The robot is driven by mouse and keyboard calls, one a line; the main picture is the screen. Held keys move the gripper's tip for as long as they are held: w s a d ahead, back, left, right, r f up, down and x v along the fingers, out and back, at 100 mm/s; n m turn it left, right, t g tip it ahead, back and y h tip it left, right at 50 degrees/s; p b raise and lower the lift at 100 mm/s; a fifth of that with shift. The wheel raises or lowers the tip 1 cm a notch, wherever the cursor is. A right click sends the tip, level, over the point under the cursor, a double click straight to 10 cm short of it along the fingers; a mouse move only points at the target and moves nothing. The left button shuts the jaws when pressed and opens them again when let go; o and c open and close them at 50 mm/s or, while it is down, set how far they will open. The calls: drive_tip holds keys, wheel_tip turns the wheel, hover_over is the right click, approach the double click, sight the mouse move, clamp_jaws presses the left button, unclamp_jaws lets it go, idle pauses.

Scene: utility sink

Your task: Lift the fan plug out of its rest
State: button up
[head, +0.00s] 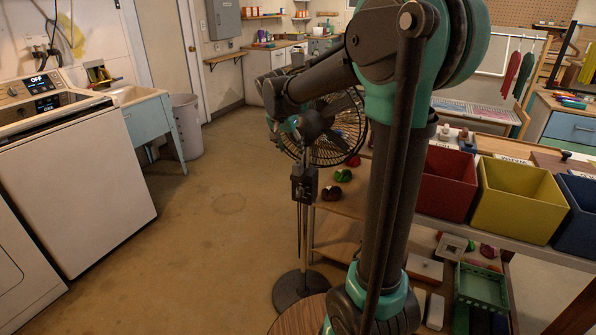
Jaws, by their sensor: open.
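A black standing fan (340,128) is in the middle of the head view, behind my arm. Its thin pole (304,220) rises from a round dark base (299,288) on the floor. A dark box (304,184) sits on the pole, and thin dark strands hang below it. I cannot make out the plug or its rest at this size. My gripper (283,138) is open at the end of my bent arm, in front of or beside the fan head and above the box. My arm partly hides its fingers; I see nothing held.
A shelf unit at the right holds red (447,183), yellow (518,200) and blue (580,215) bins, with a green basket (482,288) below. A washer (75,165), sink (135,97) and grey trash can (185,125) line the left. The floor between is clear.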

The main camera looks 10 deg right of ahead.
sight(297, 165)
drive_tip(key=shift+x, duration=4.25)
drive_tip(key=shift+d, duration=0.15)
drive_tip(key=shift+r, duration=0.1)
clamp_jaws()
